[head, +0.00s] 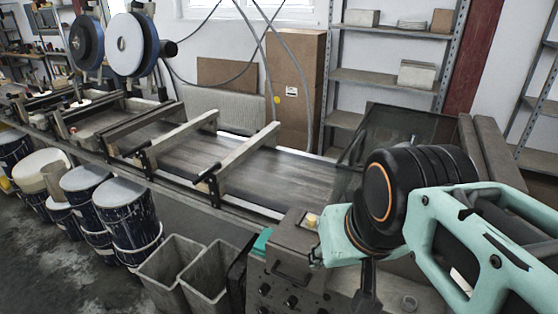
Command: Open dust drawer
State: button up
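I cannot pick out a dust drawer with certainty in the head view. A dark grey machine box (291,262) with several black knobs stands at the bottom centre, just left of my arm. It has a yellow button on top and a dark bar on its face. My mint and black arm covers the right side and hides part of the machine. No gripper fingers can be made out, so whether they are open or shut does not show.
A long conveyor (208,160) with crossbars runs from the left to the machine box. Blue and white drums (127,218) and open grey bins (170,262) stand along its front. A metal shelf (382,78) and a tall cardboard box (294,85) stand behind. Bare floor shows at lower left.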

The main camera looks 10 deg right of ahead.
aim_at(288, 265)
jog(key=k+l+u, duration=0.1)
jog(key=u, duration=0.4)
jog(key=k+u, duration=0.15)
jog(key=u, duration=0.3)
jog(key=k+u, duration=0.15)
jog(key=u, duration=0.35)
jog(key=k+z, duration=0.1)
jog(key=z, duration=0.35)
jog(key=k+l+z, duration=0.1)
jog(key=z, duration=0.3)
jog(key=l+z, duration=0.25)
jog(key=z, duration=0.2)
jog(key=k, duration=0.05)
